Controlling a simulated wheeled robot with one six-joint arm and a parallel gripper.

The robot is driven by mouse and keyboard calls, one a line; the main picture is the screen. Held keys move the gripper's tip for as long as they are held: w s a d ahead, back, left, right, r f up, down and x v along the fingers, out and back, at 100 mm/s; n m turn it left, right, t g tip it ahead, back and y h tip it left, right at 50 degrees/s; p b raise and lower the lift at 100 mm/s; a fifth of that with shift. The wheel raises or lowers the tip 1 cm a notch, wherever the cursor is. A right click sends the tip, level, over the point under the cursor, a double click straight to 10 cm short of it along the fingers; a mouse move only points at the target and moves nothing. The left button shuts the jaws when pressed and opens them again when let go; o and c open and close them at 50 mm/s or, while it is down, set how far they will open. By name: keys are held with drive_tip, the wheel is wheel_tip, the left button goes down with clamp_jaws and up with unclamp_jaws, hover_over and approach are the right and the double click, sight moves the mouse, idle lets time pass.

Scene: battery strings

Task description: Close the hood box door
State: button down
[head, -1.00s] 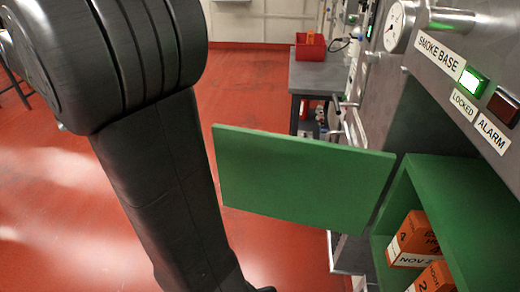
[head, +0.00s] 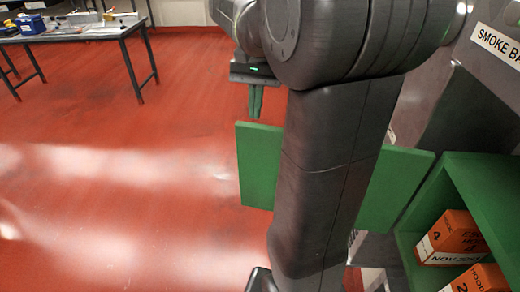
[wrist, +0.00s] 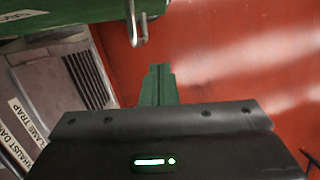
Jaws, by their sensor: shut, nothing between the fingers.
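The hood box door (head: 260,168) is a flat green panel standing wide open, swung out to the left of the green hood box (head: 475,170). My arm crosses in front of its middle. My gripper (head: 255,112) is shut and empty, with green fingers pointing down. In the head view its tips are just above the door's top edge near the free left end; I cannot tell whether they touch. The wrist view shows the shut fingers (wrist: 158,84) apart from a metal hook-like handle (wrist: 140,22) on a green surface, probably the door, at upper left.
Orange boxes (head: 455,240) stand inside the open hood box. A table (head: 80,32) with items is at the back left. Grey vented equipment (wrist: 70,75) shows at left in the wrist view. The red floor between is clear.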

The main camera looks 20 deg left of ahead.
sight(248, 153)
drive_tip(key=s+f, duration=0.2)
drive_tip(key=f, duration=0.1)
drive_tip(key=s+f, duration=0.2)
drive_tip(key=f, duration=0.1)
drive_tip(key=s+f+p, duration=0.1)
drive_tip(key=s+f, duration=0.1)
drive_tip(key=shift+s+d+f, duration=0.15)
drive_tip(key=shift+d+f, duration=0.05)
drive_tip(key=shift+f, duration=0.2)
